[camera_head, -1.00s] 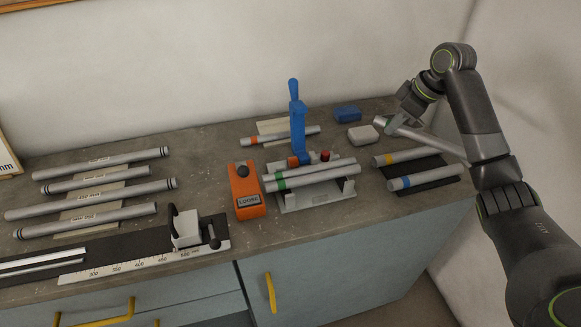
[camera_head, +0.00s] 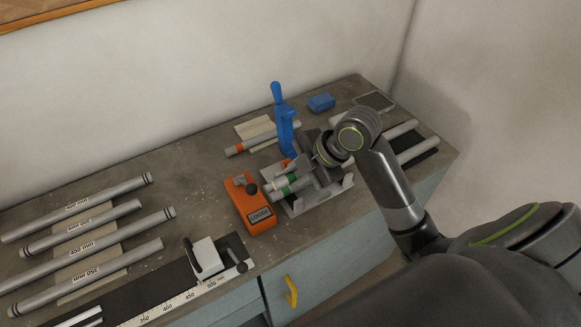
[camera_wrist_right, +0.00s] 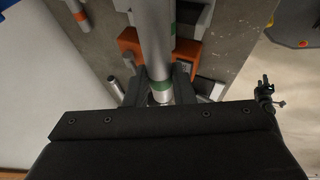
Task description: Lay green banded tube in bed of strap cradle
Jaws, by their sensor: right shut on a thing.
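The green banded tube (camera_head: 277,194) shows at the strap cradle (camera_head: 341,189), beside another grey tube end. My right gripper (camera_head: 312,172) is over the cradle and hides most of it and of the tubes. In the right wrist view a grey tube with a green band (camera_wrist_right: 160,86) lies between the two dark fingers, and my right gripper (camera_wrist_right: 160,82) is shut on it. I cannot tell whether the held tube touches the bed. The blue strap lever (camera_head: 284,125) stands upright behind.
An orange block marked LOOSE (camera_head: 254,206) stands just left of the cradle. An orange banded tube (camera_head: 239,149) lies behind it. A blue box (camera_head: 321,103) is at the back. Several tubes (camera_head: 85,205) lie at left, near a measuring rail with a stop (camera_head: 209,258).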

